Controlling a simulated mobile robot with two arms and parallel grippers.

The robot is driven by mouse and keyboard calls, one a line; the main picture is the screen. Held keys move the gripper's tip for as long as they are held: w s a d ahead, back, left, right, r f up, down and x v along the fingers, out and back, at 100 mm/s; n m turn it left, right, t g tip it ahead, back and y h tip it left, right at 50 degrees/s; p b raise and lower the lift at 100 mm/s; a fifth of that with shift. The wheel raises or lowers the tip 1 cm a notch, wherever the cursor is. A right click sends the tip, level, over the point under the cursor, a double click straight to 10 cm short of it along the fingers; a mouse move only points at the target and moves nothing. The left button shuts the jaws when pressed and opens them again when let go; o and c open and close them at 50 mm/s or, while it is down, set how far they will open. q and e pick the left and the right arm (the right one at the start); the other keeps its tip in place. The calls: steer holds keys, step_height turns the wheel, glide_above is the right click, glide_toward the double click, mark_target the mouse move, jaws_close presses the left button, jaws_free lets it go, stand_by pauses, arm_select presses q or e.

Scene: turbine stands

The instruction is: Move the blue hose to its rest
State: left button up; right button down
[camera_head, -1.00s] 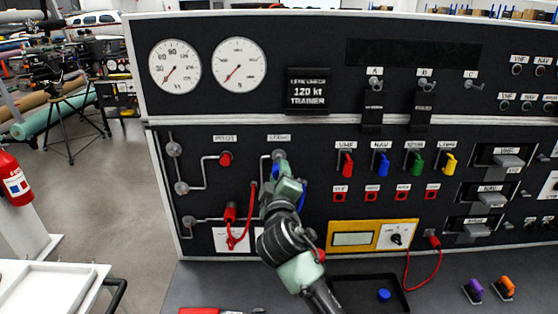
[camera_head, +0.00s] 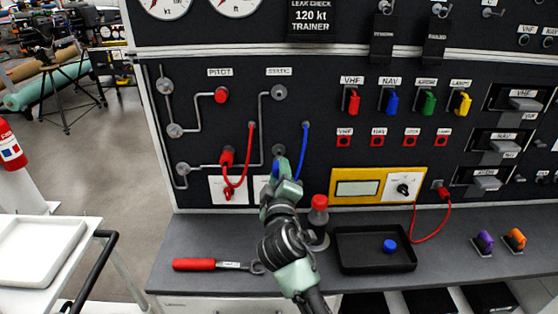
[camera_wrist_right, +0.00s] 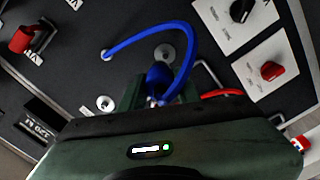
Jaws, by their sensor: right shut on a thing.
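The blue hose (camera_head: 305,145) hangs from a point on the black panel, and its end runs down behind my right gripper (camera_head: 281,172). In the right wrist view the hose (camera_wrist_right: 178,27) arches over to a blue connector (camera_wrist_right: 160,76), and my right gripper (camera_wrist_right: 158,98) is shut on that connector. The connector is close to a round grey fitting (camera_wrist_right: 165,53); I cannot tell whether they touch. In the head view a grey fitting (camera_head: 278,149) shows just above my gripper. The upper STATIC port (camera_head: 279,92) is bare. My left gripper is out of view.
The red hose (camera_head: 251,150) hangs just left, its red plug (camera_head: 227,157) at the panel. A red-capped bottle (camera_head: 319,210), a black tray (camera_head: 375,262) with a blue cap (camera_head: 389,246), and a red-handled wrench (camera_head: 195,264) are on the bench.

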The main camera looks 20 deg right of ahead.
steer(key=shift+f, duration=0.75)
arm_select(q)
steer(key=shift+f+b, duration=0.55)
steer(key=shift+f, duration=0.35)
arm_select(e)
steer(key=shift+x, duration=2.25)
steer(key=shift+x, duration=0.85)
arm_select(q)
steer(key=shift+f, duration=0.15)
arm_select(e)
steer(key=shift+w+d+r, duration=0.1)
steer(key=shift+r, duration=0.05)
